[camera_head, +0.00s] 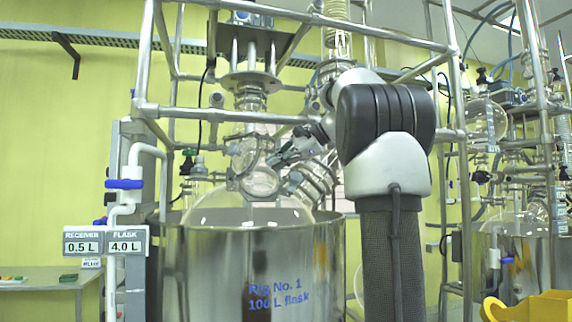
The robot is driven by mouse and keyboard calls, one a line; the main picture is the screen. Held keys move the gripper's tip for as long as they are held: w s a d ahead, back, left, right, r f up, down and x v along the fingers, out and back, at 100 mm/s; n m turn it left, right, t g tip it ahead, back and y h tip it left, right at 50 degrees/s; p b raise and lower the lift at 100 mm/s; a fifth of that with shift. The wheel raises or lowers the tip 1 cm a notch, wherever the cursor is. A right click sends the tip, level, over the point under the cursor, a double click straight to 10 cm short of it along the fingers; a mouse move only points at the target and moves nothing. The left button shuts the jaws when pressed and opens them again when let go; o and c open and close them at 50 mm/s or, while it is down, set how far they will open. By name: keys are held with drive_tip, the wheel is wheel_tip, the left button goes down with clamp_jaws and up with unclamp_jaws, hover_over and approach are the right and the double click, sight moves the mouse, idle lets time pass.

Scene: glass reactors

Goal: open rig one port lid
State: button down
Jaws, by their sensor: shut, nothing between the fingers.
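Rig one is the steel vessel (210,275) marked "Rig No. 1 100 L flask", in the middle of the head view. The clear glass flask (235,212) rises from it, with several necks on top. An angled neck with metal rings (314,180) leans to the right, and a round glass port (258,182) faces me. I cannot tell clearly which part is the port lid or whether it is open. My gripper (277,158) is small and dark in this view, shut and empty, just above and between these two necks. Contact is not clear.
A steel tube frame (220,116) surrounds the flask, with a bar close by my gripper. A valve pipe with a blue handle (124,184) and label plates (105,241) stand at the left. A second rig (515,250) and a yellow container (530,306) are at the right.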

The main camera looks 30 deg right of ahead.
sight(233, 146)
drive_tip(key=shift+a+r, duration=0.15)
drive_tip(key=shift+a, duration=0.1)
drive_tip(key=shift+a+r+m+h, duration=0.45)
drive_tip(key=shift+a+h, duration=0.5)
drive_tip(key=shift+a, duration=1.25)
drive_tip(key=shift+a+r+m+h, duration=0.45)
drive_tip(key=shift+a+h, duration=0.45)
drive_tip(key=shift+a, duration=1.35)
drive_tip(key=shift+a+r+m+h, duration=0.3)
drive_tip(key=shift+a+r+h, duration=0.5)
drive_tip(key=shift+a, duration=1.4)
drive_tip(key=shift+f, duration=0.2)
